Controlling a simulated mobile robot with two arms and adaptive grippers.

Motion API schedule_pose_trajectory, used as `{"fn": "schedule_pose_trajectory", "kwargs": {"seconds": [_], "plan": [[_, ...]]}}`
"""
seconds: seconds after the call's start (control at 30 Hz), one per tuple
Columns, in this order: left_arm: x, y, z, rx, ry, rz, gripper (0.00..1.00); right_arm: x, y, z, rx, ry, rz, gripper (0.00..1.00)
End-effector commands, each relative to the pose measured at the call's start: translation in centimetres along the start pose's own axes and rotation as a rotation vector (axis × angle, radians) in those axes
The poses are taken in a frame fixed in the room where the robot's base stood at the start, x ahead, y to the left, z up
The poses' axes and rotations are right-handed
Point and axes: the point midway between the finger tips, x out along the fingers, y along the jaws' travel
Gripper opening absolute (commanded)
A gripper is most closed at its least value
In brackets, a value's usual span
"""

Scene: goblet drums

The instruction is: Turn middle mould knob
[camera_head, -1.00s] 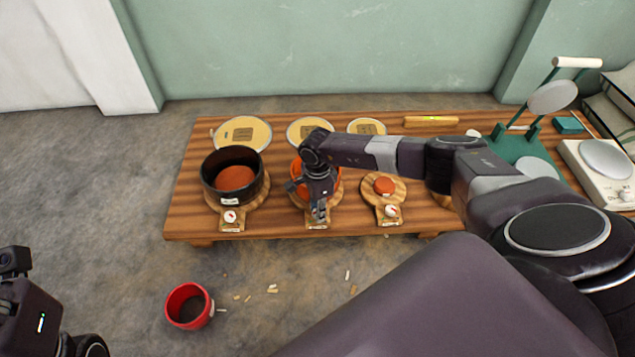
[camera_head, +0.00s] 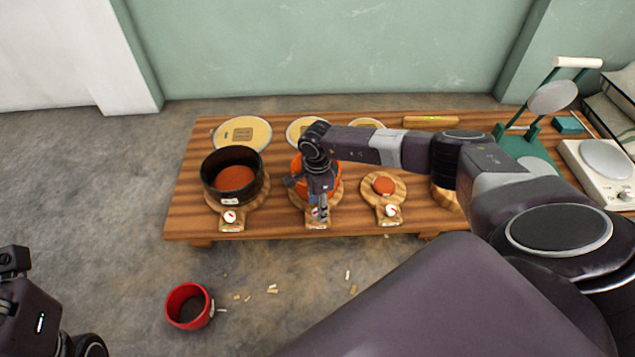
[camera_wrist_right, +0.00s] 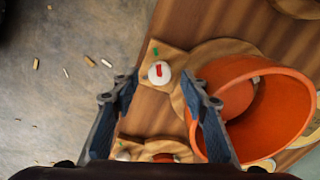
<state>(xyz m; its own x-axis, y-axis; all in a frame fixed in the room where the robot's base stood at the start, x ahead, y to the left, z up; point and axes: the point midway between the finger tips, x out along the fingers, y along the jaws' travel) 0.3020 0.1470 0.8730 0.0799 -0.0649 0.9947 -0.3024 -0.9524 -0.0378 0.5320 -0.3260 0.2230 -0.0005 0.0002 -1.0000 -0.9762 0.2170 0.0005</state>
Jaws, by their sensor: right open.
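The middle mould (camera_head: 299,166) is an orange round pot on a wooden board with a handle tab, mostly behind my right gripper in the head view. In the right wrist view the orange mould (camera_wrist_right: 285,115) stands at the right. Its knob (camera_wrist_right: 159,72), white with a red mark, sits on the tab between and beyond my fingers. The knob also shows in the head view (camera_head: 314,212), partly covered. My right gripper (camera_head: 322,214) is open over the tab, and its two fingers (camera_wrist_right: 158,95) are apart, with nothing between them touching. My left arm shows at the lower left; its fingers are not clear.
A black mould (camera_head: 232,176) with its knob (camera_head: 230,216) stands to the left. A small board with a red disc (camera_head: 384,186) and knob (camera_head: 391,210) is to the right.

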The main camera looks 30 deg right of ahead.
Motion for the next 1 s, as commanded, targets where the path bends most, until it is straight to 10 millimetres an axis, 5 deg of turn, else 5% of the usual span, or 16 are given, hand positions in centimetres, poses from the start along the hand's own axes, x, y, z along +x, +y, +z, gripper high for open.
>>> {"fn": "schedule_pose_trajectory", "kwargs": {"seconds": [0.4,1.0], "plan": [[0.0,0.0,0.0,-0.001,-0.001,-0.002,0.26,-8.4,-0.1,0.0,0.0,-0.001,-0.003,0.41],[0.0,0.0,0.0,-0.001,-0.002,-0.003,0.26,-9.9,0.0,0.0,0.0,0.0,0.0,0.41]]}}
